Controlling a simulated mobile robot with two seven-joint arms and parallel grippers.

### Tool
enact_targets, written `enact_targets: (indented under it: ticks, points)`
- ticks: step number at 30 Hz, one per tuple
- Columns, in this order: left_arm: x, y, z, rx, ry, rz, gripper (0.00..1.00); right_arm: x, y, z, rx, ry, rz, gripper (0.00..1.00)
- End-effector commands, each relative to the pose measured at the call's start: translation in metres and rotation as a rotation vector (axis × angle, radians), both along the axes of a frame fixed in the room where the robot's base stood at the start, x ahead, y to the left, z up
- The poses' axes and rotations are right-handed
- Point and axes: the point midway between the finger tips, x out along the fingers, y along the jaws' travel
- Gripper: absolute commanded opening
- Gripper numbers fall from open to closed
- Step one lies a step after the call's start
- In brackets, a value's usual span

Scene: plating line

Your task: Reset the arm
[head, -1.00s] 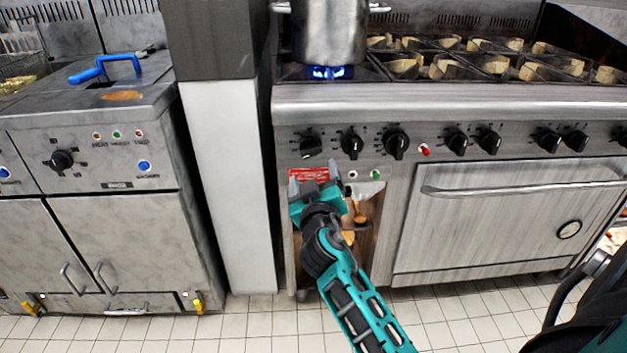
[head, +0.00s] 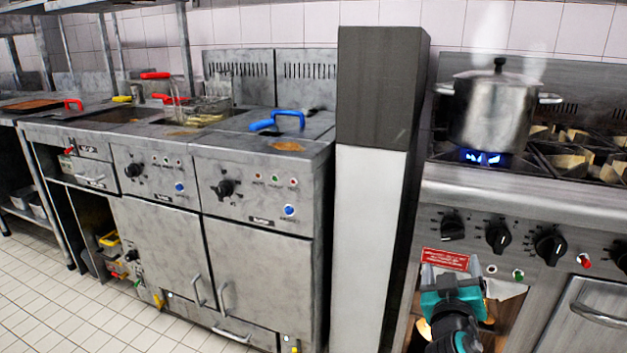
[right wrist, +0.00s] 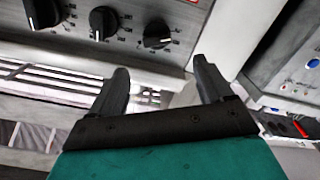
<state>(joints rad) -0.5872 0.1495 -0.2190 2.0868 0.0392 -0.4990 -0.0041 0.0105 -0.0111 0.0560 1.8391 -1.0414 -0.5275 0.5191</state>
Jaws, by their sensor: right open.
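My right gripper (head: 453,272) is at the lower right of the head view, in front of the range's lower front panel, just below the black knobs and by a red label (head: 445,259). In the right wrist view its two dark fingers (right wrist: 163,85) are apart with nothing between them. Black knobs (right wrist: 104,22) and the range panel show beyond the fingers there. My left gripper is not in view.
A steaming steel pot (head: 492,112) stands over a lit blue flame on the range. A pillar (head: 362,235) separates the range from the fryers (head: 262,245). A fryer basket (head: 203,110) sits at the back. Tiled floor (head: 75,310) at the lower left is clear.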

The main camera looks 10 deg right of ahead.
Motion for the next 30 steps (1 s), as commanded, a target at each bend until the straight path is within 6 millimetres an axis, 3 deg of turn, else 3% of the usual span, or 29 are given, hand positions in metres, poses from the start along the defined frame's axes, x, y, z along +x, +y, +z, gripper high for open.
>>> enact_targets:
  ticks: [5, 9, 12, 19, 21, 30]
  points:
    - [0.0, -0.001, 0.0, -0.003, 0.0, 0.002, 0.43, -0.028, 0.033, -0.051, 0.085, 0.119, 0.128, 0.8]
    - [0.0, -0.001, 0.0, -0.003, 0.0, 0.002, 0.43, -0.074, 0.081, -0.105, 0.212, 0.262, 0.292, 0.8]
    - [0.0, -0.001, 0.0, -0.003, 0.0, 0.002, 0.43, -0.111, 0.116, -0.134, 0.311, 0.356, 0.402, 0.8]
    - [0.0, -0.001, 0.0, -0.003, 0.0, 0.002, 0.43, -0.203, 0.189, -0.171, 0.552, 0.53, 0.615, 0.8]
    - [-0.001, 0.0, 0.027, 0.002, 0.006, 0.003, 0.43, -0.199, 0.184, -0.142, 0.54, 0.519, 0.604, 0.8]
    - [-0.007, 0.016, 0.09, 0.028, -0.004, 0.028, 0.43, -0.205, 0.168, -0.083, 0.521, 0.522, 0.568, 0.8]
